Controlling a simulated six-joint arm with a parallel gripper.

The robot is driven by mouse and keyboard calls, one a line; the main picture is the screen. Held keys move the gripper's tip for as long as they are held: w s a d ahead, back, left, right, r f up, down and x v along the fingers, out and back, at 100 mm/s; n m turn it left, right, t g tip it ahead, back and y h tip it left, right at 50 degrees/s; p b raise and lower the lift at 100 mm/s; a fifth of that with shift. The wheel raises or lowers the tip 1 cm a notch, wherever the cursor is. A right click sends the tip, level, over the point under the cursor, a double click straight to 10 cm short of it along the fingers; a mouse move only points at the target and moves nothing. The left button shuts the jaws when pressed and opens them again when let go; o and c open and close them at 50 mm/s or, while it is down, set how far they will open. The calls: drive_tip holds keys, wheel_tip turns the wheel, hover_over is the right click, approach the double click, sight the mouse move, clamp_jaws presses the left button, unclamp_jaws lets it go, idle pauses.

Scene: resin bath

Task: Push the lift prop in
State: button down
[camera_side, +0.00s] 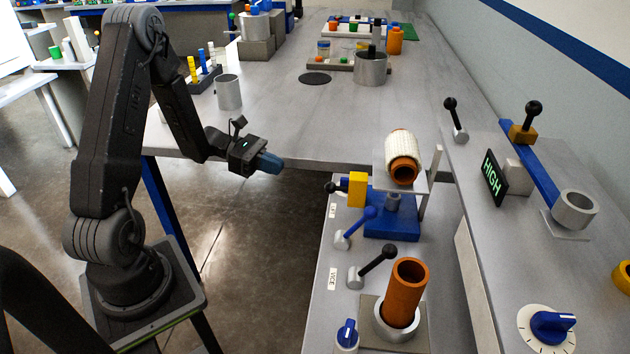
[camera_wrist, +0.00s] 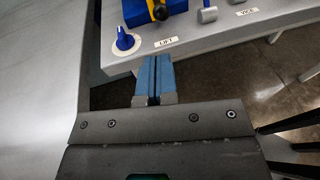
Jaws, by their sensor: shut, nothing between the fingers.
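The lift has a blue base (camera_side: 392,226) with a short grey post, under a plate carrying a pale wrapped roll with an orange core. What looks like the lift prop is a black-knobbed pin (camera_side: 331,187) sticking out to the left of a yellow block (camera_side: 357,189) on the lift. In the wrist view the black knob (camera_wrist: 160,12) shows at the top, against the yellow and blue lift, beyond my fingertips. My gripper (camera_side: 278,165) is shut and empty, left of the knob and apart from it. It also shows in the wrist view (camera_wrist: 154,57).
A blue lever (camera_side: 360,226) and a black-knobbed lever (camera_side: 372,266) stand near the knob, by the LIFT (camera_wrist: 166,42) and VICE (camera_wrist: 246,12) labels. A blue dial (camera_wrist: 124,40) is close by. An orange tube (camera_side: 405,290) stands in front. Open floor lies below my gripper.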

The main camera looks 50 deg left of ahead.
approach(345, 189)
drive_tip(key=w+d+f, duration=0.1)
drive_tip(key=d+f, duration=0.1)
drive_tip(key=shift+w+d+r, duration=0.15)
drive_tip(key=shift+w+r, duration=0.05)
drive_tip(key=shift+w, duration=0.05)
drive_tip(key=w+d, duration=0.3)
idle(0.5)
